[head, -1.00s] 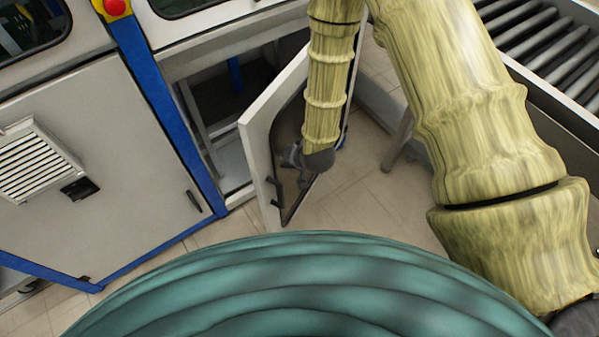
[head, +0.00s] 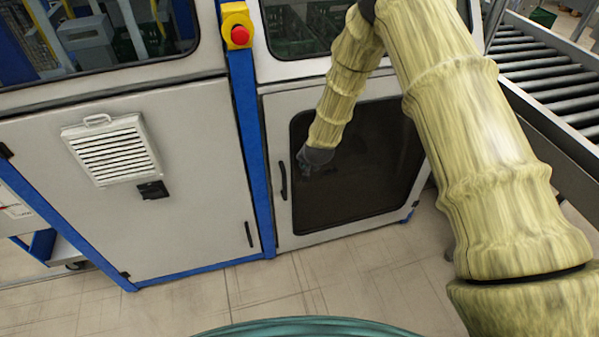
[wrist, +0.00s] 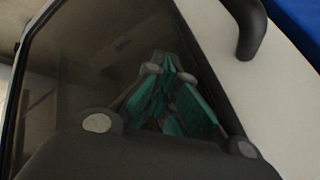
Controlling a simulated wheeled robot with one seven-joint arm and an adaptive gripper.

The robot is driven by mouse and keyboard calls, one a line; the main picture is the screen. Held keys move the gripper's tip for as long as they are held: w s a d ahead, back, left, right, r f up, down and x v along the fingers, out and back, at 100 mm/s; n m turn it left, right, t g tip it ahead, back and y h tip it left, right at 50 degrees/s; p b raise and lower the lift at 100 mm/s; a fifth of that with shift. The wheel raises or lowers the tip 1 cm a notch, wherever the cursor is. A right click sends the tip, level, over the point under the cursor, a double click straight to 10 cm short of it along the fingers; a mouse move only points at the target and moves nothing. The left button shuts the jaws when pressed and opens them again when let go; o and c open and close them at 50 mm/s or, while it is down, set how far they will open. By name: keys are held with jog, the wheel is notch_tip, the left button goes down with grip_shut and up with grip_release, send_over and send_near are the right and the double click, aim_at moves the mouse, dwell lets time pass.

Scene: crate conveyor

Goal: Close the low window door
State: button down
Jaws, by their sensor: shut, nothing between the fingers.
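The low window door (head: 278,135) is a pale panel with a large dark window (head: 375,190) and a black upright handle (head: 283,181) on its left. In the head view it looks flush in its frame beside the blue post. My gripper (head: 303,170) is in front of the left part of the window, just right of the handle. In the wrist view, my gripper (wrist: 166,68) is shut and empty, its fingers together over the dark window (wrist: 75,85). The door's handle (wrist: 248,25) shows at upper right. I cannot tell whether the fingertips touch the pane.
A closed cabinet door (head: 195,215) with a white vent (head: 110,150) stands left of the blue post (head: 250,140). A red stop button (head: 240,34) is on the post. A roller conveyor (head: 550,75) runs along the right. The tiled floor in front is clear.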

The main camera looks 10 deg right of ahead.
jog(key=w, duration=0.1)
jog(key=w+r, duration=0.1)
jog(key=shift+w+a+r, duration=0.2)
jog(key=shift+w+a, duration=0.1)
jog(key=shift+w, duration=0.1)
jog(key=s+a+r+p, duration=0.3)
jog(key=s+r+p, duration=0.3)
jog(key=s+r, duration=0.1)
jog(key=s+d+f+n+g, duration=0.1)
jog(key=s+d+f, duration=0.25)
jog(key=s, duration=0.45)
jog(key=s+d+f+n+g, duration=0.1)
jog(key=s+d+f, duration=0.1)
jog(key=s+f, duration=0.4)
jog(key=s+d+f+n+g, duration=0.1)
jog(key=s+d+f+n, duration=0.2)
jog(key=s, duration=0.6)
jog(key=s+d+f+n+g, duration=0.1)
jog(key=s+d+g, duration=0.1)
jog(key=s, duration=1.1)
jog(key=s+d+f+n+g, duration=0.1)
jog(key=s+d, duration=0.3)
jog(key=s, duration=1)
jog(key=shift+s+f+g+h, duration=0.2)
jog(key=shift+g+h, duration=0.2)
jog(key=shift+g, duration=0.2)
